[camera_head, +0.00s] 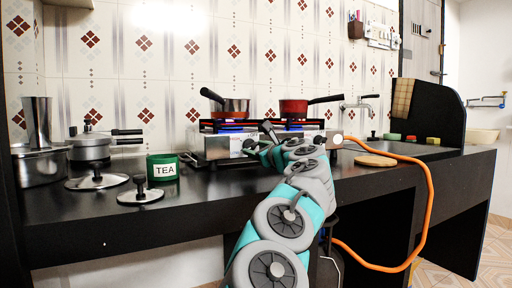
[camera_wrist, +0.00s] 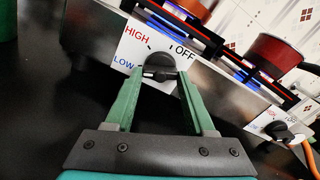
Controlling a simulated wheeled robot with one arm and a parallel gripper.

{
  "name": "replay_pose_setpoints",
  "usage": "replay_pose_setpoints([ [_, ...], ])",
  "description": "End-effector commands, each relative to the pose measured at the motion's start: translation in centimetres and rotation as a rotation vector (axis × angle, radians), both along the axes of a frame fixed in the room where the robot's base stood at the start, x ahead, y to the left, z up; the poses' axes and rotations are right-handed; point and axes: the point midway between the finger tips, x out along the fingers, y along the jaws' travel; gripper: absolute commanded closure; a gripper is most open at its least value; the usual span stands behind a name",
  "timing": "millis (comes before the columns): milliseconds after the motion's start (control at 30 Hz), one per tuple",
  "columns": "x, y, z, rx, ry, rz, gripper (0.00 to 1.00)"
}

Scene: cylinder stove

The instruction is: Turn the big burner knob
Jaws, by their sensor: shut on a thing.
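The two-burner stove (camera_head: 210,148) stands on the black counter against the tiled wall. In the wrist view, a round black knob (camera_wrist: 158,62) sits on a white front plate marked HIGH, OFF and LOW. My gripper (camera_wrist: 160,74) has its two green fingers closed on the knob from either side. The exact pointer direction of the knob is hard to tell. In the head view my gripper (camera_head: 258,145) is at the stove front, and the arm hides the gripped knob.
A second knob (camera_wrist: 278,130) sits farther right, by an orange hose (camera_head: 430,200). A dark red-brown pan (camera_head: 235,105) and a red pot (camera_head: 292,107) stand over blue glowing burners. A green TEA tin (camera_head: 162,168), lids and pots stand left.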

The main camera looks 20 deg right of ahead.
Motion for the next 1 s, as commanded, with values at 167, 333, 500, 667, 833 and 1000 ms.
replay_pose_setpoints([
  [167,0.03,0.16,0.33,0.137,0.006,0.001,1.00],
  [333,0.04,0.23,0.36,0.297,0.012,0.002,1.00],
  [500,0.09,0.34,0.37,0.459,0.018,0.003,1.00],
  [667,0.05,0.27,0.26,0.613,0.024,0.000,1.00],
  [833,0.09,0.43,0.29,0.771,0.030,0.002,1.00],
  [1000,0.02,0.43,0.37,0.934,0.035,0.000,1.00],
])
